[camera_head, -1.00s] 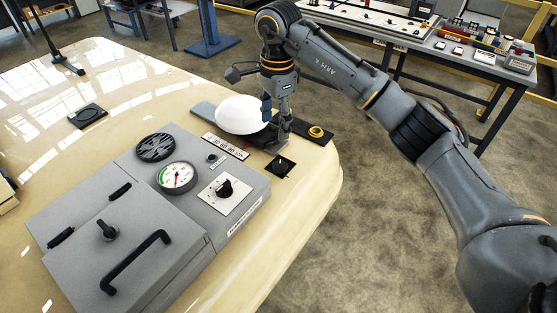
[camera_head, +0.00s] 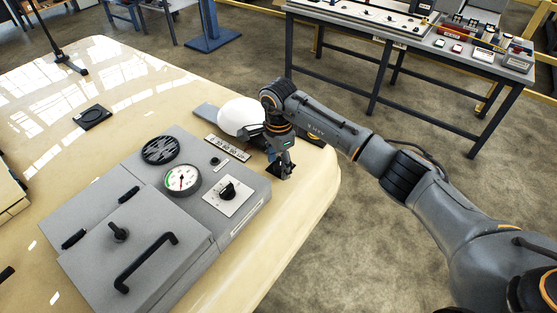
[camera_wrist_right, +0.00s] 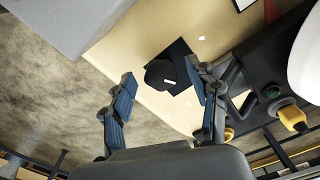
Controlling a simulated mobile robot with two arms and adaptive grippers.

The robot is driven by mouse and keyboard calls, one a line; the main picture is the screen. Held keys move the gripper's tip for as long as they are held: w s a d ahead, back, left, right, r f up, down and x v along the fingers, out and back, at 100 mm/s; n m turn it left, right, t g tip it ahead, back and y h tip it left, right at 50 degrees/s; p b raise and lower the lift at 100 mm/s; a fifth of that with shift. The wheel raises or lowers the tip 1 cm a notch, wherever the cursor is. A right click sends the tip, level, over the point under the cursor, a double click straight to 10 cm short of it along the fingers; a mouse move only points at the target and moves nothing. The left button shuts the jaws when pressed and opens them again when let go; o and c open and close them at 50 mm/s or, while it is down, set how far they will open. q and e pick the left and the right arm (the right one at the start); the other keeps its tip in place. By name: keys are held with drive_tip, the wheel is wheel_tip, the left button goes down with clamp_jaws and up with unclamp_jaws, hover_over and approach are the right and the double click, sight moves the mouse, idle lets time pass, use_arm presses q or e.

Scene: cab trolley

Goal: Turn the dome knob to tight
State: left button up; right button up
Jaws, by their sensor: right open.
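A round black knob (camera_wrist_right: 160,74) with a short white mark sits on a dark square plate (camera_wrist_right: 181,52) on the cream surface, close to a white dome (camera_head: 240,117). The dome also shows at the right edge of the right wrist view (camera_wrist_right: 307,62). My right gripper (camera_head: 281,170) is over that plate, pointing down, and largely hides the knob in the head view. In the right wrist view its two blue-padded fingers (camera_wrist_right: 165,92) are open, with the knob ahead between them, apart from both pads. My left gripper is not in view.
A grey box with a gauge (camera_head: 183,179), another black knob (camera_head: 228,190) on a white plate and a handle (camera_head: 146,261) stands left of my right gripper. A scale strip (camera_head: 226,148) lies beside the dome. A workbench (camera_head: 400,30) stands behind.

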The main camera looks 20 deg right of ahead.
drive_tip(key=c, duration=1.2)
drive_tip(key=shift+o, duration=0.2)
drive_tip(key=shift+f, duration=0.1)
